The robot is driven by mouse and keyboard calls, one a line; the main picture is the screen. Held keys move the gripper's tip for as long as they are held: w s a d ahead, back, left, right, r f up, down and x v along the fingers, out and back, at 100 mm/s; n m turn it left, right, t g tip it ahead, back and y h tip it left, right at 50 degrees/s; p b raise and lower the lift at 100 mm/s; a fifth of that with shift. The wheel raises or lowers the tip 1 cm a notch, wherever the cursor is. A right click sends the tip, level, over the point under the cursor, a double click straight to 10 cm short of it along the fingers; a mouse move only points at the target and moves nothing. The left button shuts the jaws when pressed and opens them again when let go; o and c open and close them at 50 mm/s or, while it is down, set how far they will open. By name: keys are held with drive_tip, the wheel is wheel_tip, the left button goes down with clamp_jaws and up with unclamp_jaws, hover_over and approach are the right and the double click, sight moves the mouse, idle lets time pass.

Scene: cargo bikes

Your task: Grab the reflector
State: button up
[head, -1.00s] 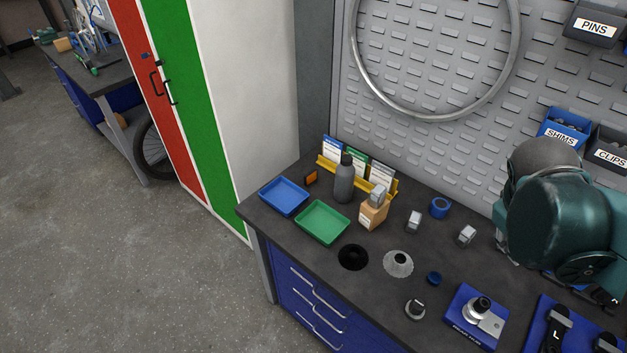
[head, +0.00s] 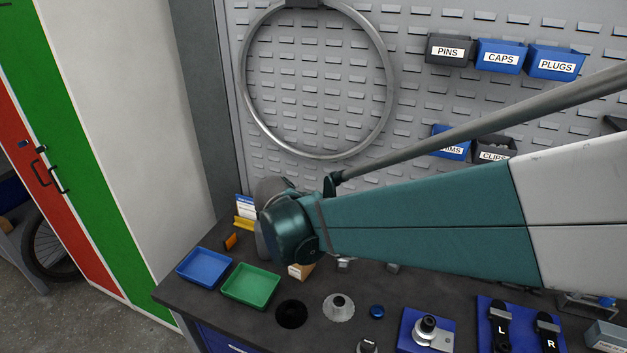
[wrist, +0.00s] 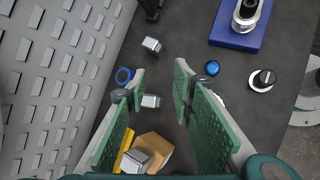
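The reflector (head: 230,241) looks like a small orange piece, standing on the bench behind the blue and green trays in the head view. I cannot make it out in the wrist view. My gripper (wrist: 159,78) shows in the wrist view with its two green ribbed fingers apart and nothing held between them. It points down over the bench, above small grey blocks and a cardboard box. In the head view my wrist hides the fingers. The wrist is to the right of the reflector, and the reflector itself is not covered.
The blue tray (head: 204,267) and green tray (head: 251,286) lie in front of the reflector. A yellow card holder (head: 244,223) stands close behind it. The cardboard box (wrist: 152,148) and a blue ring (wrist: 124,75) are under my gripper. A pegboard (head: 420,100) rises behind the bench.

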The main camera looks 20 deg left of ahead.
drive_tip(key=s+a+f+n+t+b, duration=0.1)
drive_tip(key=s+a+f+n, duration=0.15)
drive_tip(key=a, duration=0.25)
drive_tip(key=s+a+f+n+h+b, duration=0.1)
drive_tip(key=a+f, duration=0.2)
drive_tip(key=a, duration=0.2)
drive_tip(key=s+a+f+n+t+b, duration=0.1)
drive_tip(key=s+a+f, duration=0.1)
drive_tip(key=a, duration=0.3)
drive_tip(key=n+t+y, duration=0.5)
drive_tip(key=n+y, duration=0.1)
drive_tip(key=n, duration=0.4)
approach(226, 238)
drive_tip(key=x, duration=0.3)
drive_tip(key=shift+w+f, duration=0.1)
drive_tip(key=shift+w, duration=0.25)
drive_tip(key=shift+x, duration=1.35)
drive_tip(key=shift+d, duration=0.1)
drive_tip(key=shift+b+x, duration=0.6)
drive_tip(key=shift+x, duration=1.95)
drive_tip(key=shift+c, duration=0.5)
